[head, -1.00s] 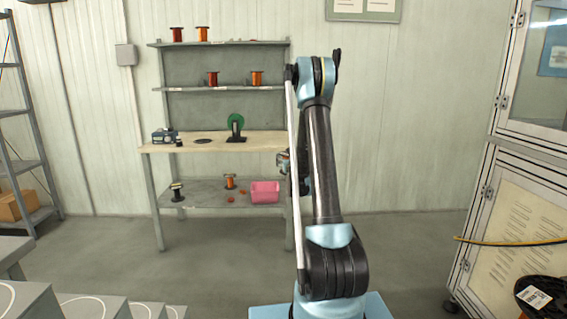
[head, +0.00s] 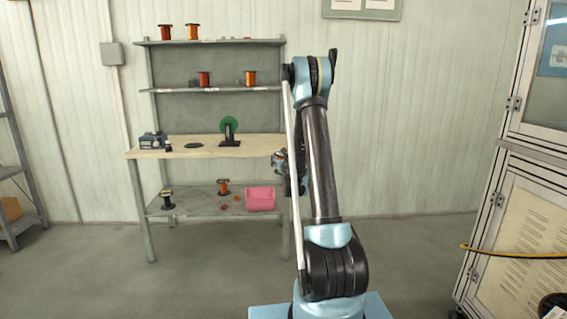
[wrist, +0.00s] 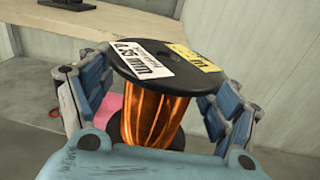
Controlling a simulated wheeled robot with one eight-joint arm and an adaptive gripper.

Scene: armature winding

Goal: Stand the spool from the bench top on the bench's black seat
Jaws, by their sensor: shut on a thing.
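My gripper (wrist: 155,98) is shut on a spool (wrist: 152,115) of copper-orange wire with black end flanges. White and yellow labels show on its upper flange, and it looks tilted in the wrist view. In the head view my gripper (head: 279,160) is at the right end of the bench, partly behind my arm, and the spool is not clearly visible. The black seat (head: 194,144) is a flat dark disc on the bench top (head: 258,149), left of the green disc on a black stand. My gripper is well to the right of the seat, which looks empty.
A grey-blue device (head: 152,141) stands left of the seat, and the green disc (head: 229,124) on its stand (head: 229,142) stands right. Shelves above hold several spools. The lower shelf holds a pink bin (head: 260,199) and two spools. Open floor lies before the bench.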

